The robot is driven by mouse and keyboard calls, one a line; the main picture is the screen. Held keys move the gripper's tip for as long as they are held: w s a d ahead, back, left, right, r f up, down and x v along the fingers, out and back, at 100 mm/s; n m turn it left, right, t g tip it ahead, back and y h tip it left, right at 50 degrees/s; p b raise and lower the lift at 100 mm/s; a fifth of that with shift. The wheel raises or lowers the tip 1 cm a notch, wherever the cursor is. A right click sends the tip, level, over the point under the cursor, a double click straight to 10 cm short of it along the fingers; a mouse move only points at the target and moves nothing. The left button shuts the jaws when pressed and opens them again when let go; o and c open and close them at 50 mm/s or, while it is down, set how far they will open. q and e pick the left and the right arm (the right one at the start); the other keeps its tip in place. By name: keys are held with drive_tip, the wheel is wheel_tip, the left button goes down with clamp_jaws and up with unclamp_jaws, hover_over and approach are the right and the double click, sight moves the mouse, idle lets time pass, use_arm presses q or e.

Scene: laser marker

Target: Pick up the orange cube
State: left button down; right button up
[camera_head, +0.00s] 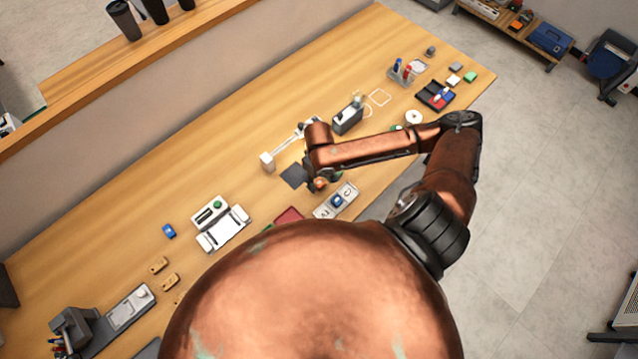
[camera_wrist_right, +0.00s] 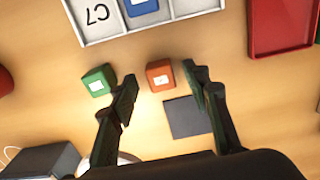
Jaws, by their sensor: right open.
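The orange cube (camera_wrist_right: 160,75) lies on the wooden table in the right wrist view, with a pale label on its top. My right gripper (camera_wrist_right: 160,92) is open, with one dark finger on each side of the cube's position in the picture. I cannot tell the height of the fingertips over the table. In the head view the cube (camera_head: 320,183) is a small orange patch just below the end of my right arm, and the right gripper is mostly hidden by the arm. My left gripper is not in view.
A green cube (camera_wrist_right: 98,80) lies just left of the left finger. A dark square pad (camera_wrist_right: 187,117) lies by the right finger. A white compartment tray (camera_wrist_right: 107,22) and a red tray (camera_wrist_right: 283,48) lie beyond. A dark grey box (camera_wrist_right: 42,162) is at lower left.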

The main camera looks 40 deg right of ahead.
drive_tip(key=shift+c, duration=0.4)
drive_tip(key=c, duration=0.9)
drive_tip(key=shift+o, duration=0.2)
drive_tip(key=shift+r, duration=0.1)
